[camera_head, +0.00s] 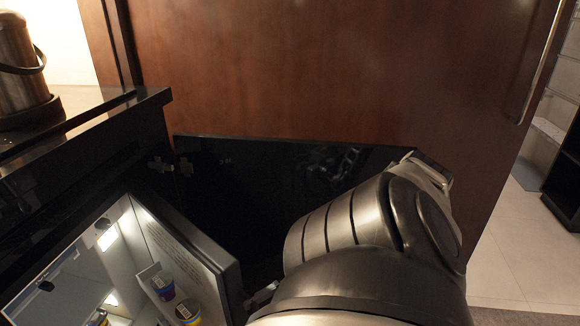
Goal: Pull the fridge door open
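The small fridge (60,290) at the lower left stands open, its lit white inside in view. Its door (195,250) is swung out toward the right, the inner face showing printed text and a door shelf. A large metal arm of mine, seemingly the right one, rises from the bottom edge to the right of the door and hides what lies behind it. A small metal piece (262,296) shows between the door's free edge and this arm; I cannot tell whether it is a fingertip or a bracket. No gripper fingers show clearly. My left gripper is out of view.
A black cabinet door (245,190) stands open behind the fridge door, with metal hinges at its left. Cups (187,311) sit in the door shelf. A metal flask (18,65) stands on the dark counter (95,110). A brown wooden panel (300,65) fills the back. Floor shows at right.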

